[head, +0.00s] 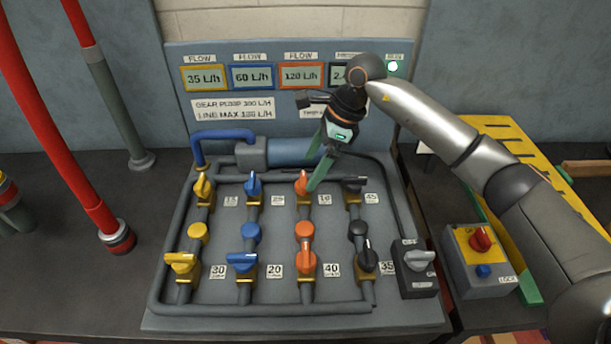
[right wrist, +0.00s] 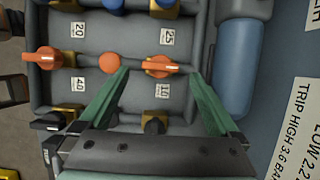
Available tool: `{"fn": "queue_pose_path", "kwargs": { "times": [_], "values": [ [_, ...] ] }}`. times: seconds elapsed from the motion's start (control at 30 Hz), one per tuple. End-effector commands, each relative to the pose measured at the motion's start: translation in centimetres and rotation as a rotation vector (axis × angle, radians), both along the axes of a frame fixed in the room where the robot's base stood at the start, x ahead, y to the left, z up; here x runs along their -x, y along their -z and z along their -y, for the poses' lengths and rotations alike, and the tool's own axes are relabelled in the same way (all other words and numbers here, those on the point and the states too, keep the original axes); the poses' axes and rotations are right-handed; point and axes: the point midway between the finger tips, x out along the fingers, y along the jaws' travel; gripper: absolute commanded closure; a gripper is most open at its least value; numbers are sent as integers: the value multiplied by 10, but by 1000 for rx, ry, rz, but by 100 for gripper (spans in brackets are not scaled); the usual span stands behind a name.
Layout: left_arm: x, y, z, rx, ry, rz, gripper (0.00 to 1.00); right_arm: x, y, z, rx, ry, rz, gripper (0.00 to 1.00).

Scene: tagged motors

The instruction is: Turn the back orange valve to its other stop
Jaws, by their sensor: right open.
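The back orange valve (head: 301,184) sits in the back row of the pipe board, third from the left, next to a label reading 10. In the right wrist view its orange handle (right wrist: 158,67) lies roughly along its pipe. My right gripper (head: 309,172) is open over this valve. The front orange valve (head: 306,262) also shows in the wrist view (right wrist: 42,58). My left gripper is not in view.
Neighbouring back valves are blue (head: 253,186) and black (head: 353,187), close on both sides. A blue cylinder (head: 290,152) and the upright gauge panel (head: 215,122) stand behind.

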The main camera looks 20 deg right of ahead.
Motion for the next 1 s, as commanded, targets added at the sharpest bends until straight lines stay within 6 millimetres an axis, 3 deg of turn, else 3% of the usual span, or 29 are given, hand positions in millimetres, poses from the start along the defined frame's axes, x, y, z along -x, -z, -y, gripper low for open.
{"fn": "queue_pose_path", "kwargs": {
  "times": [0.23,0.63,1.0],
  "values": [
    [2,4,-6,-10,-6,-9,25,-4,31,-13,-1,1,-1,3],
    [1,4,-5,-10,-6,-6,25,-5,38,-15,-1,1,1,3],
    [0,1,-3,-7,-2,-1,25,-5,38,-15,-1,1,1,44]
  ]
}}
